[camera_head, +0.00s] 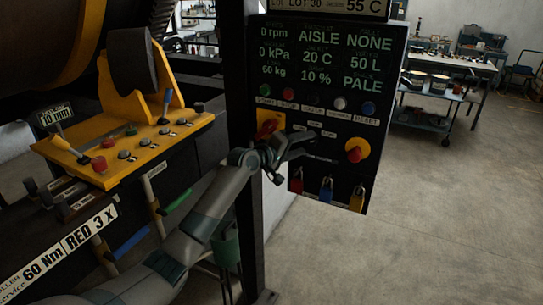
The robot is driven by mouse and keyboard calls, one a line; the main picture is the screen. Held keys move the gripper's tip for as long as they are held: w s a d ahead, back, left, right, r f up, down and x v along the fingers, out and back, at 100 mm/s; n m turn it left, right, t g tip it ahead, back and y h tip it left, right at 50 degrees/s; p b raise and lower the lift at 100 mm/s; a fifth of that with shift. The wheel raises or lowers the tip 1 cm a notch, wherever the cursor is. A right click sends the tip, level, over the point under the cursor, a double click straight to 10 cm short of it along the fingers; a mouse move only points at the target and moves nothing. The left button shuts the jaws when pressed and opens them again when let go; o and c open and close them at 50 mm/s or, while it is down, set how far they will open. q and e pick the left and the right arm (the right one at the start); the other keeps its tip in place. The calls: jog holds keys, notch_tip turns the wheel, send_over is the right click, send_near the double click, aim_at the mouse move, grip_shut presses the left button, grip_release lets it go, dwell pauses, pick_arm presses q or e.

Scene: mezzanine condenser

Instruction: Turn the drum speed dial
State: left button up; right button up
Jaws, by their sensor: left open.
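A black control panel (392,95) hangs on a dark post in the middle of the view. It carries a red knob on a yellow plate (268,122) at the left and another red-and-yellow knob (355,150) at the right. Labels are too small to tell which control is the drum speed dial; it may be hidden behind my gripper. My left gripper (296,158) is open in front of the panel's lower left, below the left knob. I cannot tell whether it touches the panel. The display reads 0 rpm. My right gripper is not in view.
A row of coloured buttons (340,103) crosses the panel, and padlocks (326,188) hang at its bottom edge. A yellow console (125,150) with levers and knobs stands at the left. The dark post (245,240) stands beside my left arm. The floor at right is clear.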

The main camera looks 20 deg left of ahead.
pick_arm(q)
jog(key=b+v, duration=0.5)
jog(key=v, duration=1)
jog(key=shift+s+a+f, duration=0.1)
jog(key=shift+a, duration=0.05)
